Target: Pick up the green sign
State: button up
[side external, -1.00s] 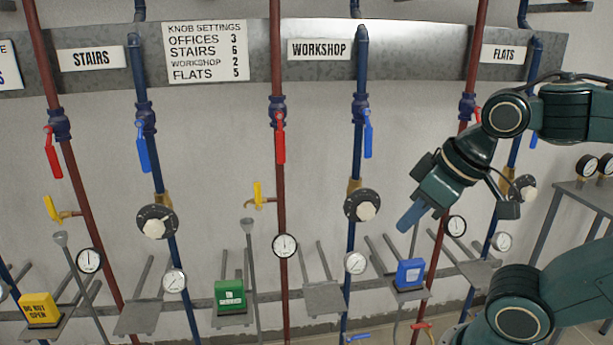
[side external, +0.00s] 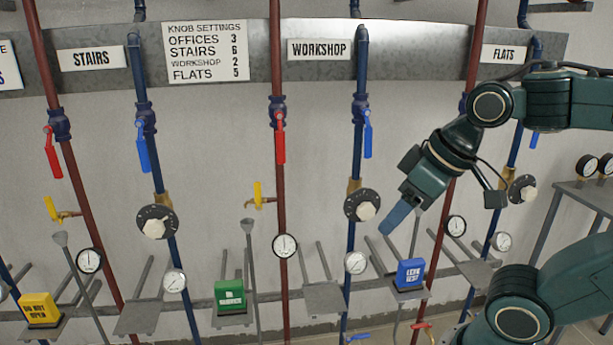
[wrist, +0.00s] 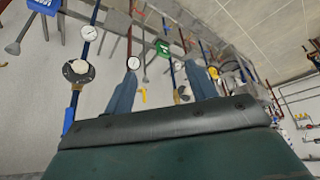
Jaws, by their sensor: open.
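The green sign (side external: 230,295) is a small block standing on a grey shelf bracket low on the wall, left of the middle red pipe in the side view. In the wrist view the green sign (wrist: 163,48) is small and far off, seen between the two blue fingers. My gripper (side external: 392,226) is to the right of the green sign and higher, in front of the wall above the blue sign. In the wrist view my gripper (wrist: 165,82) has its fingers wide apart with nothing between them.
A blue sign (side external: 410,273) and a yellow sign (side external: 40,309) stand on other brackets. Red and blue vertical pipes, levers, gauges and a black dial (side external: 362,205) stick out from the wall. A grey funnel-topped rod (side external: 249,260) stands just right of the green sign.

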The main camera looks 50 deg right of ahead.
jog(key=w+r+n, duration=0.2)
jog(key=w, duration=1.3)
jog(key=n+g+y, duration=0.2)
jog(key=n+y, duration=0.1)
jog(key=n, duration=0.4)
send_over(230, 283)
jog(key=s+d, duration=0.3)
jog(key=d, duration=0.1)
notch_tip(230, 283, down, 35)
jog(key=shift+s+a+r, duration=0.15)
jog(key=shift+a, duration=0.1)
jog(key=shift+x, duration=4.3)
jog(key=shift+s+a, duration=0.1)
jog(key=shift+s, duration=0.05)
jog(key=shift+x, duration=2.55)
